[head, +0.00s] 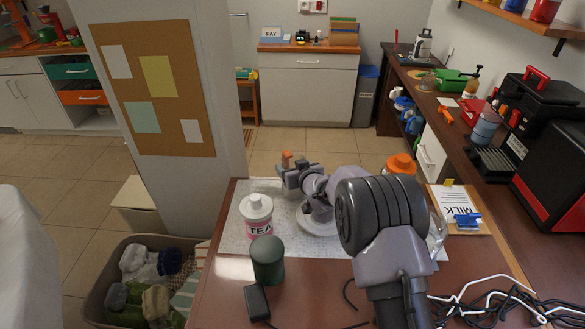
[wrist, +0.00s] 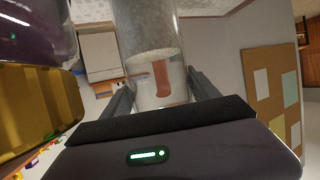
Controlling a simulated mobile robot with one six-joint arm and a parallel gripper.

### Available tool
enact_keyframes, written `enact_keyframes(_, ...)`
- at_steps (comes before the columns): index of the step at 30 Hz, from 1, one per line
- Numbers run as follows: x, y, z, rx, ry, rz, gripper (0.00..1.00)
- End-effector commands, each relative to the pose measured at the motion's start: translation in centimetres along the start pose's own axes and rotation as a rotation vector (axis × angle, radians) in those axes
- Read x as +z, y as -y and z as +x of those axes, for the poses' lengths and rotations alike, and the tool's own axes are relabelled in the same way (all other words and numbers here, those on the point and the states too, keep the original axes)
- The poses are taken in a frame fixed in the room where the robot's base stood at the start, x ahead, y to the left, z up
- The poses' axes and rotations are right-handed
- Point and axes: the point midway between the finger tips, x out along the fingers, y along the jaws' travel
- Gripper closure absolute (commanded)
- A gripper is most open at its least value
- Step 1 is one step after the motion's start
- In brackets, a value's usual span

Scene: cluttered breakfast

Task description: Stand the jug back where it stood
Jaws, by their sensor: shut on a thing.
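My gripper (head: 294,172) is over the far side of the table, above the patterned mat (head: 232,236). In the wrist view its two fingers are shut on a clear cylindrical vessel, which I take to be the jug (wrist: 150,35). A reddish-brown shape shows through the jug's wall. In the head view my gripper and arm hide most of the jug, and I cannot tell how far it is above the mat. A white round plate (head: 318,226) lies on the mat below my arm.
A white TEA canister (head: 257,216) stands left of the plate, with a dark green cylinder (head: 267,262) nearer. An orange-topped thing (head: 401,163) stands behind my arm. A MILK card (head: 452,199) is right. Tangled cables (head: 490,306) lie front right. The front-left tabletop is partly clear.

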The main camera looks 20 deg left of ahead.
Motion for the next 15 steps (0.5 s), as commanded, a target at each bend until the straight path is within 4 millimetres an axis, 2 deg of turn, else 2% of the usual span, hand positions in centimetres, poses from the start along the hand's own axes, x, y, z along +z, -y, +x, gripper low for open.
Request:
enact_keyframes(1, 0.24, 0.0, 0.09, 0.0, 0.001, 0.0, 0.28)
enact_keyframes(4, 0.13, 0.0, 0.04, 0.0, 0.001, 0.0, 0.09)
enact_keyframes(12, 0.11, 0.0, 0.03, 0.0, 0.0, 0.0, 0.09)
enact_keyframes(15, -0.48, -0.01, -0.26, 0.0, 0.001, 0.0, 0.09)
